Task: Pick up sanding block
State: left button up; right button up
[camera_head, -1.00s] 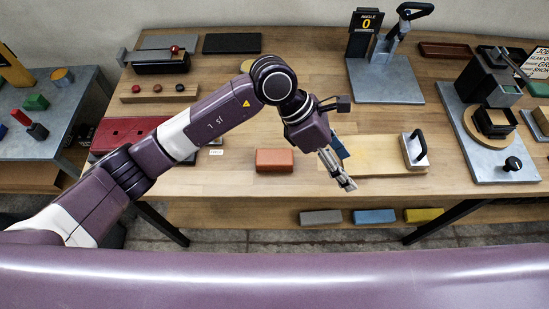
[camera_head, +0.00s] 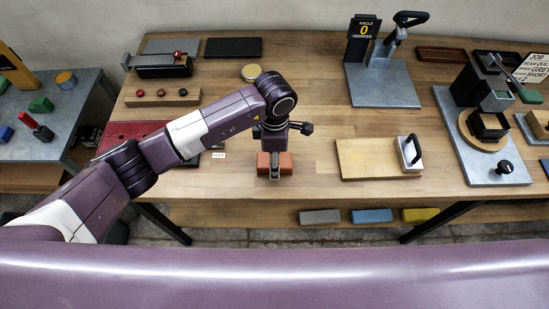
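An orange-red block (camera_head: 285,160) lies on the wooden workbench near its front edge; it looks like the sanding block, though no label shows. My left gripper (camera_head: 274,174) points down over the middle of this block and hides part of it. Orange shows on both sides of the fingers. From this angle I cannot tell whether the fingers are open or shut, or whether they touch the block. My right gripper is not in view.
A red case (camera_head: 125,132) lies left, partly behind my arm. Grey (camera_head: 320,217), blue (camera_head: 372,216) and yellow (camera_head: 420,214) blocks sit on the lower shelf.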

pick_arm(q)
jog(key=shift+f, duration=0.4)
jog(key=shift+c, duration=0.3)
jog(key=c, duration=1.2)
jog(key=shift+c, duration=0.2)
notch_tip(320, 180, up, 20)
jog(key=b, duration=0.5)
